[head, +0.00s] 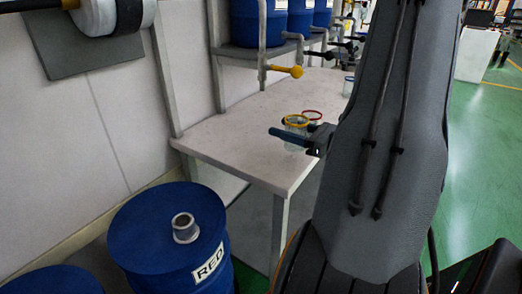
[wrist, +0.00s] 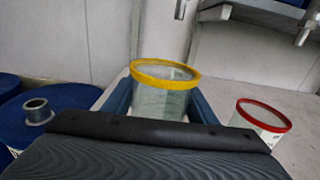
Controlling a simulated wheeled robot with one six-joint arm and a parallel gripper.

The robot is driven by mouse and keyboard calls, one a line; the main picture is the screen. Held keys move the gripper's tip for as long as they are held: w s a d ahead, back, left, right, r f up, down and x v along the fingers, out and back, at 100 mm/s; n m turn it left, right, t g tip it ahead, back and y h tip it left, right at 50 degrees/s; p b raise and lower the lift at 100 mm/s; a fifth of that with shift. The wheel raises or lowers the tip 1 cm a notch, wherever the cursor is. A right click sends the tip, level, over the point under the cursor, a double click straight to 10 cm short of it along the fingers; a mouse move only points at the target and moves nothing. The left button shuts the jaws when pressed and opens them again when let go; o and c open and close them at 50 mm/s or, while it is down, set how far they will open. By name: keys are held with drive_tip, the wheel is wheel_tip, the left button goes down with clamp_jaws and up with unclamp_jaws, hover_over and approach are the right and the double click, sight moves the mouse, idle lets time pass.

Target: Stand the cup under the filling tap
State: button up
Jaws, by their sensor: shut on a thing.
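A clear cup with a yellow rim (head: 296,121) is upright near the front edge of the table in the head view. It also shows at the middle of the wrist view (wrist: 162,90). My gripper (head: 290,137) is shut on this cup, with a blue finger on either side. I cannot tell whether the cup's base touches the table. A tap with a yellow handle (head: 291,71) hangs from a pipe under a blue drum, behind the cup and to its left. The cup is apart from this tap.
A red-rimmed cup (head: 313,115) stands close behind the held cup, to its right in the wrist view (wrist: 262,117). A blue-rimmed cup (head: 349,79) is farther back. More taps line the table (head: 225,135). A blue drum marked RED (head: 150,230) stands at front left.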

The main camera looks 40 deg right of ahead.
sight(300, 131)
drive_tip(key=s+d, duration=0.3)
drive_tip(key=shift+s+d+f+b, duration=0.1)
drive_tip(key=shift+f+b, duration=0.25)
drive_tip(key=shift+f, duration=0.05)
drive_tip(key=x, duration=1.7)
drive_tip(key=shift+r+p, duration=0.1)
drive_tip(key=shift+p, duration=0.2)
drive_tip(key=shift+w+f, duration=0.15)
drive_tip(key=shift+f, duration=0.75)
drive_tip(key=shift+w+f, duration=0.15)
drive_tip(key=shift+f, duration=0.7)
drive_tip(key=shift+f, duration=0.15)
drive_tip(key=o, duration=1.1)
drive_tip(key=shift+s, duration=0.1)
drive_tip(key=v, duration=1.1)
drive_tip(key=shift+s, duration=0.4)
